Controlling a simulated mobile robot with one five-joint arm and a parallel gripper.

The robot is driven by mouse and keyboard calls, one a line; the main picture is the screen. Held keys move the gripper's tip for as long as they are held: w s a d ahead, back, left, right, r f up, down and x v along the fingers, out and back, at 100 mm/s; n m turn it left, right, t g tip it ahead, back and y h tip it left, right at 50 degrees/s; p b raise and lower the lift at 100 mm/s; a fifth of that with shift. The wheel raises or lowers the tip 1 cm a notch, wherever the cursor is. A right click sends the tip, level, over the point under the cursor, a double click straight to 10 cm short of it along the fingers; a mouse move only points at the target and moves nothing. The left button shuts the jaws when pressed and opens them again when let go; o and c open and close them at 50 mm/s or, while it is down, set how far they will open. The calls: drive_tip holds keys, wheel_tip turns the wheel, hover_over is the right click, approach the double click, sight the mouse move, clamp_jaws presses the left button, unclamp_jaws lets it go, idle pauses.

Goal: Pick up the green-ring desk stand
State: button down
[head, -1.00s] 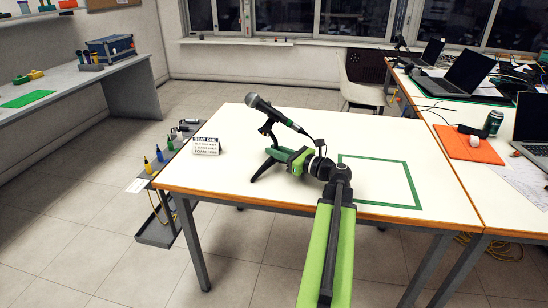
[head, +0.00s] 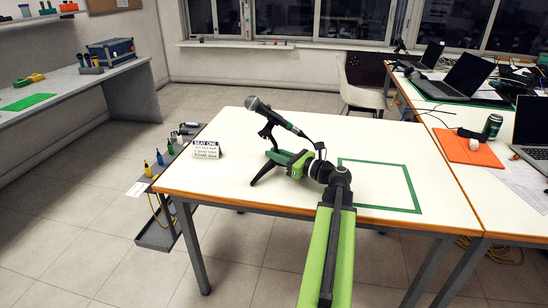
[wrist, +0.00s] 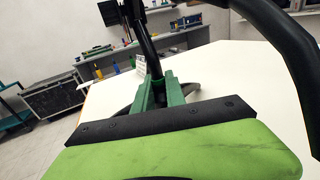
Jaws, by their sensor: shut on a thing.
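The desk stand (head: 268,137) is black and carries a microphone (head: 257,105) with a green ring near its lower end. It stands on the white table, left of a green tape square. My gripper (head: 279,156) reaches in low from the right and is shut on the stand's post. In the wrist view, the green fingers (wrist: 160,94) close around the black post (wrist: 149,48). One dark leg shows below the gripper in the head view. The rest of the base is mostly hidden by my gripper, so I cannot tell whether it is lifted.
A white table (head: 225,180) with an orange edge bears a green tape square (head: 418,196) and a folded "SEAT ONE" card (head: 206,149) at left. A low grey rack (head: 155,236) with bottles is beside it. Laptops and an orange mat (head: 468,148) occupy the right table.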

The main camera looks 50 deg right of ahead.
sight(276, 142)
wheel_tip(276, 142, up, 5)
drive_tip(key=p, duration=0.4)
drive_tip(key=shift+f, duration=0.15)
drive_tip(key=s+d+r+p, duration=0.6)
drive_tip(key=s+d, duration=0.1)
drive_tip(key=d, duration=0.2)
drive_tip(key=shift+d, duration=0.25)
